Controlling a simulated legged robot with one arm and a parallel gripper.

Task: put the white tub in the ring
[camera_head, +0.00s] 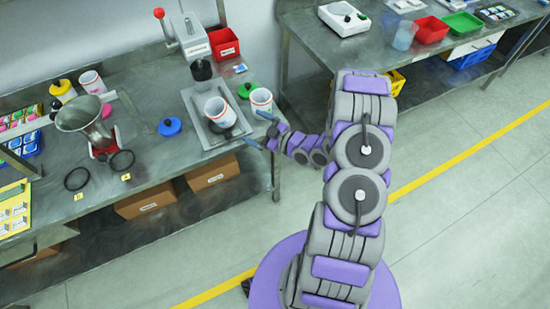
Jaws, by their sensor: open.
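Several white tubs show. One white tub (220,112) stands open-topped on a grey tray (207,137) near the table's front right. A second white tub (261,102), with a reddish band, is just right of the tray. A third (92,82) is at the back left. Two black rings lie flat on the left table, a left ring (66,182) and a right ring (113,167); both look empty. My gripper (256,128) is open and empty at the table's right edge, pointing left, just in front of the second tub; I cannot tell its height.
A metal funnel (78,113) on a stand is behind the rings. A blue lid (169,127) and a green lid (247,89) lie nearby. A press-like machine (190,38) and a red bin (224,44) are at the back. Yellow tags (78,196) lie beside the rings.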

